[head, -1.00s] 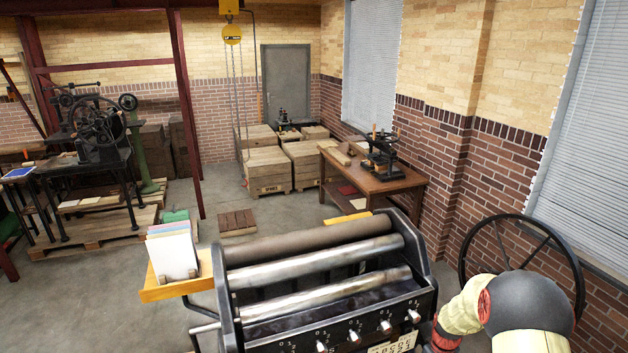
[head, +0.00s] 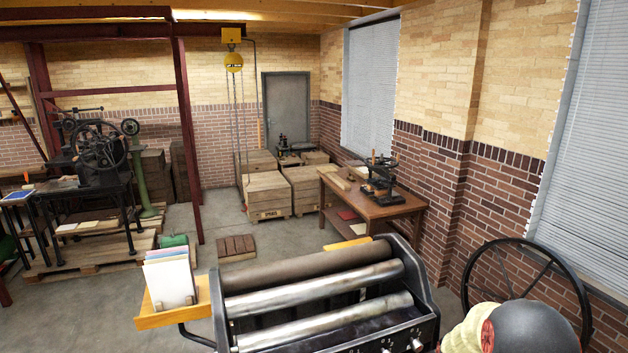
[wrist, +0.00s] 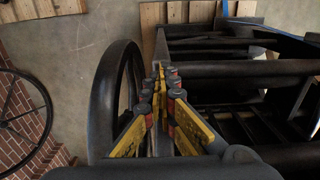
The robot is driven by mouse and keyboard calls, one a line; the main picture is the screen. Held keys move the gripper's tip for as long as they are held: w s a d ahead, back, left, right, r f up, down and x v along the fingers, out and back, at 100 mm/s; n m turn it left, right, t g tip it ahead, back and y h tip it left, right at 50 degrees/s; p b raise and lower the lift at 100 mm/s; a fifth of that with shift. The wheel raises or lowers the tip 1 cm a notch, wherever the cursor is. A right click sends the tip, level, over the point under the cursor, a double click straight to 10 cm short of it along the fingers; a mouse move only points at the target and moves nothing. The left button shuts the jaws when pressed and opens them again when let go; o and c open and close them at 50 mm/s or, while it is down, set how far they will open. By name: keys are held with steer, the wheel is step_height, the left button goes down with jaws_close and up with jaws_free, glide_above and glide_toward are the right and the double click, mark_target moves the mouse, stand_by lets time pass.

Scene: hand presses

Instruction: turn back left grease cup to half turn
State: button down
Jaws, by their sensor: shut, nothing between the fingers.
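I cannot make out the back left grease cup in either view. The dark press with its metal rollers (head: 318,297) stands at the bottom of the head view. My gripper (wrist: 159,68) shows in the wrist view, with yellow fingers and red and grey joints. Its fingers are together with nothing seen between them. It lies in front of dark machine parts, between a black wheel (wrist: 108,85) on the left and a dark frame with bars (wrist: 240,69) on the right. I cannot tell whether it touches them. In the head view my gripper is out of sight below the bottom right corner.
A large black handwheel (head: 481,262) stands right of the press, near the brick wall. A yellow shelf (head: 203,314) with paper sheets (head: 168,272) juts from the press's left side. A wooden table (head: 405,206) with a small press stands behind.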

steer(key=shift+s+a+f+b, duration=0.3)
steer(key=shift+a+f+b, duration=0.25)
steer(key=shift+b, duration=0.2)
steer(key=shift+w+d+r, duration=0.1)
steer(key=shift+w+r, duration=0.1)
steer(key=shift+w, duration=0.1)
steer(key=shift+s+d+r, duration=0.1)
steer(key=shift+s+r, duration=0.05)
steer(key=shift+s, duration=0.2)
step_height(320, 180, up, 6)
steer(key=p, duration=0.3)
stand_by(0.5)
